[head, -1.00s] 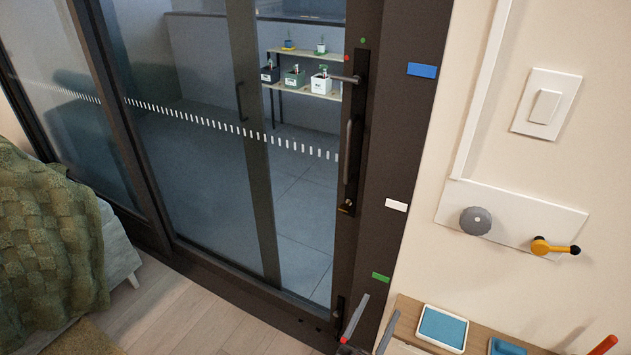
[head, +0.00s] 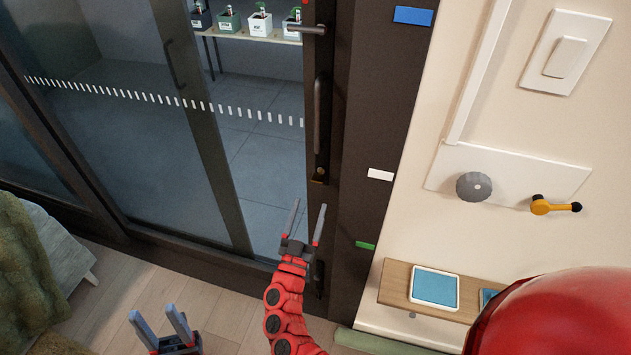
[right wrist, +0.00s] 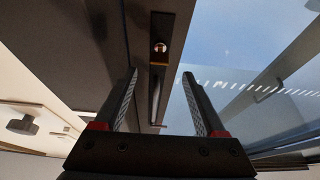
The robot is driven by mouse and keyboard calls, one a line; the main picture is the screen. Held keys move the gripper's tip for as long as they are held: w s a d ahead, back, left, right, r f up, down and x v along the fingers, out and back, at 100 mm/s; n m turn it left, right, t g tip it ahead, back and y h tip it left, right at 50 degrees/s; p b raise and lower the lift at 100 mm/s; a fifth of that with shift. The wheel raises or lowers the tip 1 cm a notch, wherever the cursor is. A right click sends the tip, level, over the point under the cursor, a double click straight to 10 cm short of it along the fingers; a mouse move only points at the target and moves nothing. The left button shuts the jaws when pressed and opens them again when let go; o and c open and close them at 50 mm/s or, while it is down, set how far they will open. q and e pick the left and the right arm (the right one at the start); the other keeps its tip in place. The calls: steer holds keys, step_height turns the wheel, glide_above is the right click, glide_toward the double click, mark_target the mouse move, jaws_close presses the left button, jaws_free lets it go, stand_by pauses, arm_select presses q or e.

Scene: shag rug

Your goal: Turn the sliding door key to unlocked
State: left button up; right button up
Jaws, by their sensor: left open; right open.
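The sliding door's dark lock plate (head: 322,130) carries a long vertical handle, with a small brass lock (head: 318,178) at its lower end. The brass lock also shows in the right wrist view (right wrist: 160,47), ahead of the fingers; the key's shape and turn are too small to make out. My right gripper (head: 308,206) is open and empty, its fingertips just below the lock in the head view. In the right wrist view the lock lies between and beyond the fingertips. My left gripper (head: 155,311) is open and empty, low at left over the floor.
A grey knob (head: 474,187) and a yellow lever (head: 553,205) are on the wall at right. Below them a wooden shelf (head: 394,284) holds a blue-topped tray (head: 434,288). A blanket-covered seat (head: 25,260) stands at far left.

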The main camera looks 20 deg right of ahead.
mark_target(317, 181)
steer(key=x, duration=0.7)
steer(key=shift+w+d+r, duration=0.15)
jaws_close()
